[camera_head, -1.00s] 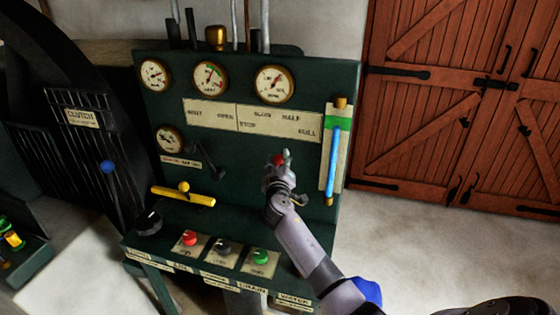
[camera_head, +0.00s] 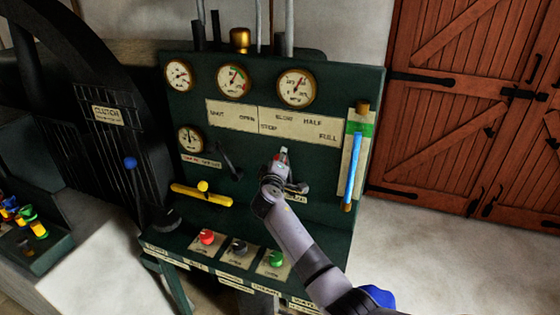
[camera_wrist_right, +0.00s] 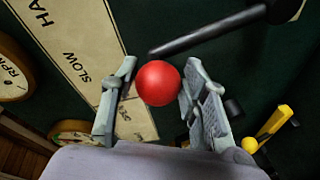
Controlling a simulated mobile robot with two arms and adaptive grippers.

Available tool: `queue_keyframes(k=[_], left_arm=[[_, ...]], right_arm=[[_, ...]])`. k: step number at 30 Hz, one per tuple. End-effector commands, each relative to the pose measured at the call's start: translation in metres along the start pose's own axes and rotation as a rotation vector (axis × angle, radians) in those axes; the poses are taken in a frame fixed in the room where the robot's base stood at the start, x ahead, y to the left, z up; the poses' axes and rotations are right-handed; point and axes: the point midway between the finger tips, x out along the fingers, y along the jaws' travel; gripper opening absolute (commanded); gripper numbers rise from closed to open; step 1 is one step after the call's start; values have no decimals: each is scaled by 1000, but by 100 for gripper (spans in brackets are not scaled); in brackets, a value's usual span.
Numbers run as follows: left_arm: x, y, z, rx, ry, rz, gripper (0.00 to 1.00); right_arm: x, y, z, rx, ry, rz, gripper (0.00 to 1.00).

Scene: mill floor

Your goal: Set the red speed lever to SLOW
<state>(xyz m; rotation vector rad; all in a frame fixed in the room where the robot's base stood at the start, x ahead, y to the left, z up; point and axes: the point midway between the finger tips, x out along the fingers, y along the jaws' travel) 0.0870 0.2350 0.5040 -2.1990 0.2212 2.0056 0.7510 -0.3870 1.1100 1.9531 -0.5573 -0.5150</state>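The red speed lever shows in the right wrist view as a round red knob (camera_wrist_right: 158,83) on a black rod. The rod slants to a dark hub at the upper right. Extended, the rod's line points roughly at the word SLOW (camera_wrist_right: 82,68) on the label plate. My right gripper (camera_wrist_right: 160,92) has its two fingers on either side of the knob. A narrow dark gap shows at the left finger; contact at the right finger is unclear. In the head view my right gripper (camera_head: 282,158) is at the panel below the label plate (camera_head: 290,124) and mostly hides the knob. My left gripper is not in view.
The green panel (camera_head: 300,220) carries gauges, another black lever (camera_head: 228,160) to the left, a yellow handle (camera_head: 202,195) and coloured buttons on its shelf. A blue tube (camera_head: 352,168) stands close at the right. A blue-knobbed clutch lever (camera_head: 131,163) is further left.

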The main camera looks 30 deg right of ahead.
Motion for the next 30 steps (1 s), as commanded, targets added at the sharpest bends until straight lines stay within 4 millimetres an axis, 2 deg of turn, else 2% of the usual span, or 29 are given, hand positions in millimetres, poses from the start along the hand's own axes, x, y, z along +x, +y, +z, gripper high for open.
queue_keyframes(k=[5,13,17,20,30], left_arm=[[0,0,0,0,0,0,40],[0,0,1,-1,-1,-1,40],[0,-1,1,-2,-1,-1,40],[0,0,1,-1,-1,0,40],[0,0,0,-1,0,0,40]], right_arm=[[0,1,0,1,0,2,54],[0,2,0,1,0,3,54],[-7,1,-1,3,2,3,54],[-20,0,0,3,2,2,54],[-89,0,0,3,2,0,54]])
